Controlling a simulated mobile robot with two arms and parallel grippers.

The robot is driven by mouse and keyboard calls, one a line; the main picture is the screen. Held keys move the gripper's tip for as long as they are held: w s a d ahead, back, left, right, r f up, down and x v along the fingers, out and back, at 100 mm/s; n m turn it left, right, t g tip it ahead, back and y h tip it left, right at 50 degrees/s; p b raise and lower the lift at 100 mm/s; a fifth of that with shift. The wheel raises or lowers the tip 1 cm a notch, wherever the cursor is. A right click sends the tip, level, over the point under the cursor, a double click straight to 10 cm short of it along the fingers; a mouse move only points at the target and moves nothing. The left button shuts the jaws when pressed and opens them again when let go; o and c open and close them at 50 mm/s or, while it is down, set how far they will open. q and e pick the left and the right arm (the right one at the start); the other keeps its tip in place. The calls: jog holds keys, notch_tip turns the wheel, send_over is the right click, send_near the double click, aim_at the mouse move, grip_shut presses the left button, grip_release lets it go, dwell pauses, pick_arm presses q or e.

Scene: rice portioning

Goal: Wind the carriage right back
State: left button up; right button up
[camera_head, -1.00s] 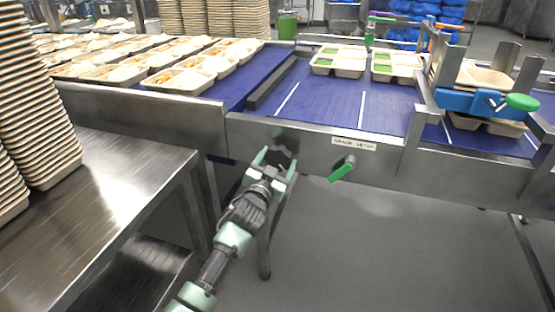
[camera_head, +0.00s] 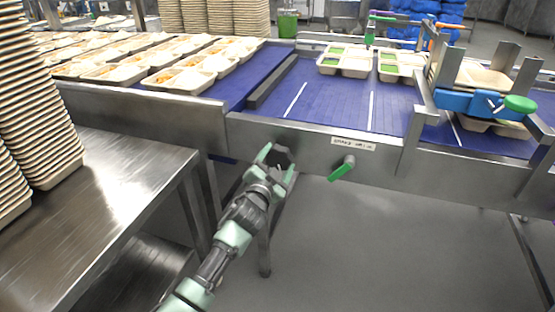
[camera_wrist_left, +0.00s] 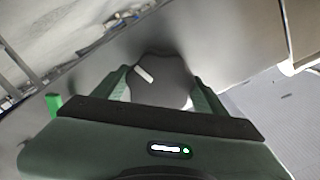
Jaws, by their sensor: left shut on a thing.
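My left gripper (camera_head: 275,164) is shut on a dark round knob (camera_head: 281,157) on the conveyor's front side. The left wrist view shows the knob (camera_wrist_left: 160,82), with a white index mark on its face, between the two green fingers. Part of it is hidden by the gripper. A blue block with a green handle (camera_head: 520,103) sits among metal uprights over the belt at the right. A green post and a purple-orange bar (camera_head: 400,19) stand behind the belt. I cannot tell which part is the carriage. My right gripper is not in view.
A green lever (camera_head: 342,168) sticks out of the conveyor front, right of the knob. Trays with green food (camera_head: 345,62) ride on the blue belt (camera_head: 335,100). Stacked trays (camera_head: 35,110) stand on the steel table (camera_head: 130,170) at left. The floor at right is clear.

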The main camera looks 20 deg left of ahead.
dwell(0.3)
pick_arm(q)
jog(key=shift+m, duration=0.4)
jog(key=shift+m+p, duration=0.35)
jog(key=shift+m, duration=0.85)
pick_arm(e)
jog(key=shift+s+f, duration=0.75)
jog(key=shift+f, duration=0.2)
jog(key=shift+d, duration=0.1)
pick_arm(q)
jog(key=o, duration=1.4)
jog(key=shift+s, duration=0.1)
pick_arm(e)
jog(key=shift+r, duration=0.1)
